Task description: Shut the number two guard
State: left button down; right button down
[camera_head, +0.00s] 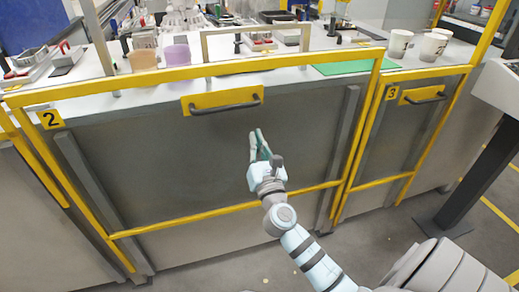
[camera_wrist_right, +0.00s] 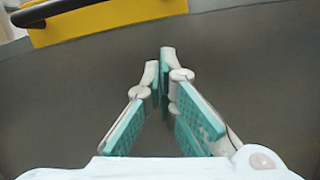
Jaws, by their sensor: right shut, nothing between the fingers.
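The number two guard (camera_head: 290,125) is a dark see-through panel in a yellow frame, marked by a yellow "2" label (camera_head: 50,119). Its top bar runs about level with the worktop, and the space above it is open. A dark bar handle (camera_head: 226,106) sits on a yellow plate near its top; the handle also shows at the upper left of the wrist view (camera_wrist_right: 70,9). My right gripper (camera_head: 257,137) is shut and empty in front of the panel, below and right of the handle, apart from it. Its fingertips meet in the wrist view (camera_wrist_right: 161,57). My left gripper is not in view.
The number three guard (camera_head: 400,125), with its own handle, stands to the right. Cups (camera_head: 432,46) and tools stand on the worktop (camera_head: 110,100) behind the guards. A dark post (camera_head: 480,180) stands at the right. Grey floor (camera_head: 370,240) is clear in front.

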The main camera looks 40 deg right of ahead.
aim_at(254, 115)
jog(key=x, duration=0.4)
jog(key=r, duration=0.1)
jog(key=r+p, duration=0.2)
jog(key=shift+w+d+r, duration=0.3)
jog(key=shift+d, duration=0.1)
jog(key=shift+s+r, duration=0.15)
jog(key=shift+r, duration=0.15)
jog(key=shift+d, duration=0.1)
